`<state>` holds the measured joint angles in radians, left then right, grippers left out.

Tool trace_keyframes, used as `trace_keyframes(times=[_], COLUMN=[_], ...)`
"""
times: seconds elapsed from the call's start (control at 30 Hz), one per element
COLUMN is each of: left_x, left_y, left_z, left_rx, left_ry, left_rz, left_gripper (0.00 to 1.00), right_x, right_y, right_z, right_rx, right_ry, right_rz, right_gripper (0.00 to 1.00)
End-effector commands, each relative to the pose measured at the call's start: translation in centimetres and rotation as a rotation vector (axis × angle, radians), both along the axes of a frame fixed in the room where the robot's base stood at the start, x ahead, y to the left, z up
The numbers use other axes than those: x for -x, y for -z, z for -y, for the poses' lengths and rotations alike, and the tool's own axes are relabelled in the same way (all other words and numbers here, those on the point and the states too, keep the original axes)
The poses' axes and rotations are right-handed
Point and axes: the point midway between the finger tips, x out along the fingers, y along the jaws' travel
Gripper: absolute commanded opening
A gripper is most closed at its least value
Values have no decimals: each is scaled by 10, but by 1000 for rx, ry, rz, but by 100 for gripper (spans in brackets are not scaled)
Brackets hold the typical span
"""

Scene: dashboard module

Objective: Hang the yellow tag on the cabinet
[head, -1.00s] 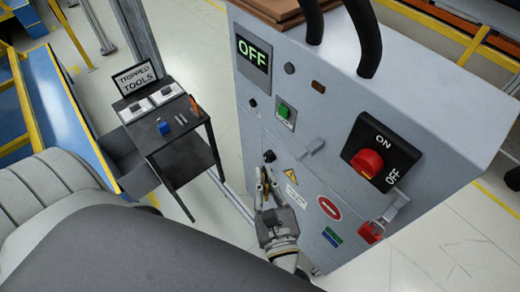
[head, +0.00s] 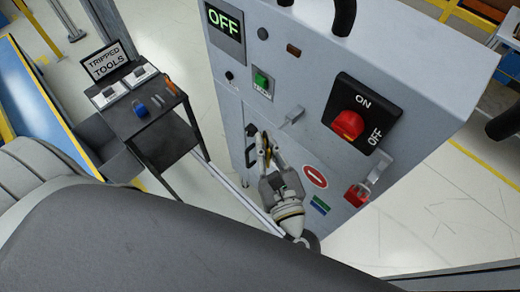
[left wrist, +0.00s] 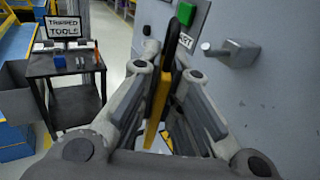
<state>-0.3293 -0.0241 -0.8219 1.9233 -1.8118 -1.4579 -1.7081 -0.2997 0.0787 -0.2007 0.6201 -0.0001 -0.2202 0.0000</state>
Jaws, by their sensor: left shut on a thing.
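The grey cabinet (head: 350,70) stands at the centre right of the head view. My left gripper (head: 266,148) is in front of its face, shut on the yellow tag (left wrist: 158,105). In the left wrist view the tag is a narrow yellow strip between the fingers, seen nearly edge-on, with a dark upper part above it. A metal peg (left wrist: 235,48) sticks out of the cabinet to the right of the tag and apart from it; it also shows in the head view (head: 292,116). My right gripper is not in view.
The cabinet has a red rotary switch (head: 348,124), a green button (head: 261,80), a black handle (head: 250,150) and a red padlock (head: 356,195). A dark table (head: 165,135) with a "TRIPPED TOOLS" sign (head: 107,60) stands left. Open floor lies between them.

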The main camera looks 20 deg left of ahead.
Motion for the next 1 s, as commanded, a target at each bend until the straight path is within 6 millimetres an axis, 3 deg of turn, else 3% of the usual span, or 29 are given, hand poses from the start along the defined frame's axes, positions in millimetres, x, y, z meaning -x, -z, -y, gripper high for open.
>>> trace_keyframes(times=[0.73, 1.0], left_x=[-43, -53], left_y=[4, 9], left_z=[16, 20], left_rx=[0, 0], left_ry=[2, 4], left_rz=[4, -1], left_gripper=[0, 0], right_x=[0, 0], right_y=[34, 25], right_z=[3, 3], right_rx=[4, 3], right_ry=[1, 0], right_rz=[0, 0], right_gripper=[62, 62])
